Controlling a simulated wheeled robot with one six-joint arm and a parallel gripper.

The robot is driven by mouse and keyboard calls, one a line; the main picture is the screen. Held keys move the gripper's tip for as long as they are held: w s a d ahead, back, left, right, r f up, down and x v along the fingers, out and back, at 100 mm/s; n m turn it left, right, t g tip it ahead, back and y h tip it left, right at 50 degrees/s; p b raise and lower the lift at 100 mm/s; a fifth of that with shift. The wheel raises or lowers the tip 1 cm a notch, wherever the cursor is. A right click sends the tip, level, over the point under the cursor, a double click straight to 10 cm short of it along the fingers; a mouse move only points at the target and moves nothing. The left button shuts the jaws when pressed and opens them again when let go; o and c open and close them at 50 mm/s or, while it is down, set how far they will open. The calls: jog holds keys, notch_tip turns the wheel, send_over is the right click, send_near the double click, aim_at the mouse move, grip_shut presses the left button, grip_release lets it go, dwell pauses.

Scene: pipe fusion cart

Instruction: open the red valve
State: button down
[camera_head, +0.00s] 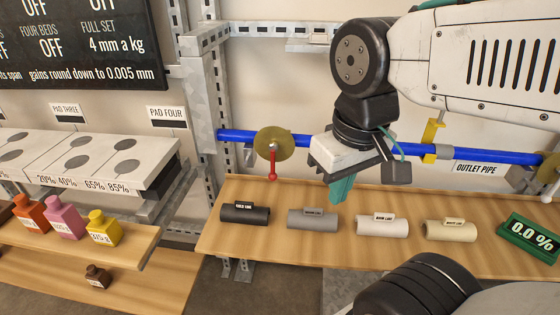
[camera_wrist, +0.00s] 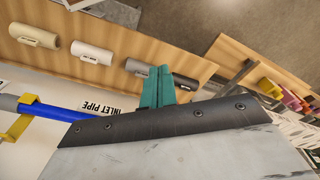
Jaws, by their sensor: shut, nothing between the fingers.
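The red valve (camera_head: 272,165) is a small red lever hanging down in front of a round brass disc (camera_head: 274,142) on the blue pipe (camera_head: 235,137). The lever points downward, across the line of the pipe. My gripper (camera_head: 341,188) has teal fingers, shut and empty. It is to the right of the red valve and apart from it, pointing down in front of the pipe. In the wrist view the shut fingers (camera_wrist: 157,87) show over the wooden shelf. The red valve does not show in the wrist view.
Dark, grey, white and cream rolls (camera_head: 312,220) lie on the wooden shelf (camera_head: 290,250) below the pipe. A green 0.0 % display (camera_head: 530,240) sits at the right. Orange, pink and yellow bottles (camera_head: 65,218) stand at the left. An outlet pipe label (camera_head: 476,169) is at the right.

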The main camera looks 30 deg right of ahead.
jog(key=shift+w, duration=0.1)
jog(key=g+h, duration=0.2)
jog(key=h, duration=0.2)
send_near(273, 163)
jog(key=a, duration=0.7)
jog(key=shift+w+f+m, duration=0.25)
jog(key=shift+f+m, duration=0.05)
jog(key=d+f, duration=0.7)
jog(key=f, duration=0.2)
jog(key=shift+s+d, duration=0.15)
jog(key=shift+d, duration=0.2)
